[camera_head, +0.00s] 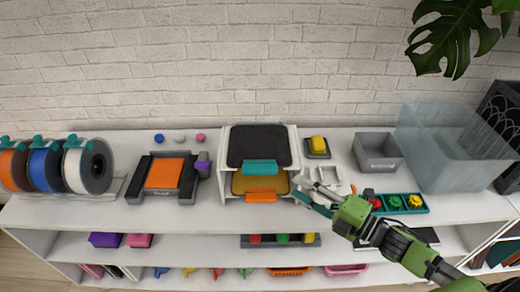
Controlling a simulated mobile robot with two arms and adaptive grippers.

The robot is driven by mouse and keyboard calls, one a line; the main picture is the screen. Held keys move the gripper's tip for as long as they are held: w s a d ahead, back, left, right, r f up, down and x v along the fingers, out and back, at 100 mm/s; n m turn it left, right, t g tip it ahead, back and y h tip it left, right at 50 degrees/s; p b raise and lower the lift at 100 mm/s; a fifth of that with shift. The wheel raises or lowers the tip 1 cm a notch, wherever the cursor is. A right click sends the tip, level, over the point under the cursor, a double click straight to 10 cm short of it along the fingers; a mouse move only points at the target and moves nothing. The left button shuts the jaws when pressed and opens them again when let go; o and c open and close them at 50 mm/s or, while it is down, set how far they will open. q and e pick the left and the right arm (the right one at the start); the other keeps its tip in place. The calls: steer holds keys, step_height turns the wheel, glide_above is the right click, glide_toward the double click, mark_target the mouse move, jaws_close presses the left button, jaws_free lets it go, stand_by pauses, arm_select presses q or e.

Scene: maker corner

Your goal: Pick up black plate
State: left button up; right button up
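A black plate (258,142) with rounded corners and a teal front grip (260,167) lies on top of the white rack (287,190) at the middle of the counter. A gold plate (260,183) with an orange grip (261,197) sits in the rack below it. My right gripper (300,190) comes in from the lower right. Its fingertips are by the rack's right front side, to the right of and below the black plate. The fingers look spread, with nothing clearly between them. My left gripper is not in view.
Right of the rack are a small white tray (330,174), a grey bin (378,149) and a large clear tub (458,150). Left are a black and orange tray (164,174) and filament spools (92,166). The counter in front of the rack is clear.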

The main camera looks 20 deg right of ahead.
mark_target(275, 174)
steer(key=shift+n, duration=0.3)
steer(key=x, duration=0.2)
steer(key=p+x, duration=0.1)
steer(key=x, duration=0.2)
steer(key=r+x, duration=0.1)
steer(key=x, duration=0.1)
steer(key=shift+a+p, duration=0.35)
steer(key=shift+p, duration=0.05)
steer(key=shift+w+a+f+y, duration=0.1)
steer(key=shift+w+a+y, duration=0.25)
steer(key=shift+w, duration=0.15)
steer(key=p+x, duration=0.2)
steer(key=x, duration=0.2)
steer(key=shift+w+a+p, duration=0.25)
steer(key=shift+p, duration=0.05)
steer(key=shift+w+a, duration=0.2)
steer(key=shift+w, duration=0.05)
jaws_close()
